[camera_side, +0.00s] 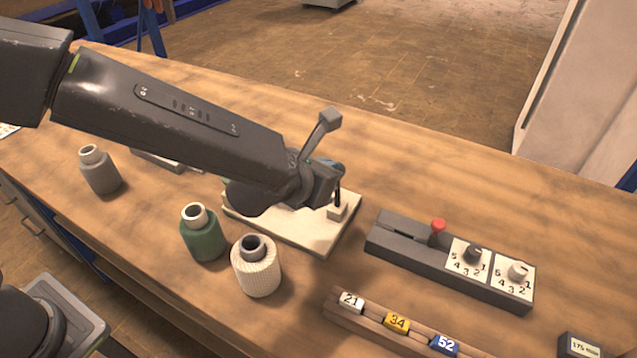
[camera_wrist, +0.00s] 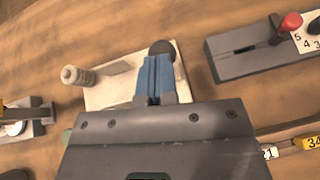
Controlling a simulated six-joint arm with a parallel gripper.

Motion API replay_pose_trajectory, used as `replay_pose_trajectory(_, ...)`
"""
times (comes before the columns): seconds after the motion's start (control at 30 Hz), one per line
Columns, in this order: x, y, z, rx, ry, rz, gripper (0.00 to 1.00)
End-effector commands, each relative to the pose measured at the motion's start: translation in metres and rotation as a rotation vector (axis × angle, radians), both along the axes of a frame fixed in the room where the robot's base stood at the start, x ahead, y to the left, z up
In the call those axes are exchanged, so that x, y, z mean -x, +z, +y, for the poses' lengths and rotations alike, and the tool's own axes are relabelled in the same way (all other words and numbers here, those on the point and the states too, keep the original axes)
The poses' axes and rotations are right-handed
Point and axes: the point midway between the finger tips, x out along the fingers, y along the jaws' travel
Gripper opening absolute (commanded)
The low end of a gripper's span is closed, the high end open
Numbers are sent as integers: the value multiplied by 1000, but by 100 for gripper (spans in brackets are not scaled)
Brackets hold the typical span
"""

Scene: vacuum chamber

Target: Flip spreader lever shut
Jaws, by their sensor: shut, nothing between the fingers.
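A cream board (camera_side: 312,238) lies flat on the bench under my gripper. A thin dark upright lever (camera_side: 338,192) stands on a small pale block near the board's right end. In the wrist view a round dark knob (camera_wrist: 162,48), apparently the top of this lever, shows just beyond the blue fingertips. My gripper (camera_wrist: 155,72) is shut and empty, over the board and close to the knob. I cannot tell whether they touch. A pale ribbed post (camera_wrist: 78,76) stands at the board's left in the wrist view. My wrist hides much of the board in the side view.
A grey panel (camera_side: 385,246) with a red-knobbed slider and two dials lies right of the board. A green bottle (camera_side: 202,238), a white bottle (camera_side: 257,270) and a grey bottle (camera_side: 100,172) stand to the left. A rail (camera_side: 375,325) with number tags lies in front. Bench behind the panel is clear.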

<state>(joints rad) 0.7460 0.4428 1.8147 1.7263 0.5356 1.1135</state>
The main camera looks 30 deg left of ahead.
Motion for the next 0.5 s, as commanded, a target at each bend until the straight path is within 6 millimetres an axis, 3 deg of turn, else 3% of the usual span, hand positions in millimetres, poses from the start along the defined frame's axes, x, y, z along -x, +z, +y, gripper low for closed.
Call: replay_pose_trajectory(0.5, -54, 7, 0, 0, 1, 0, 0)
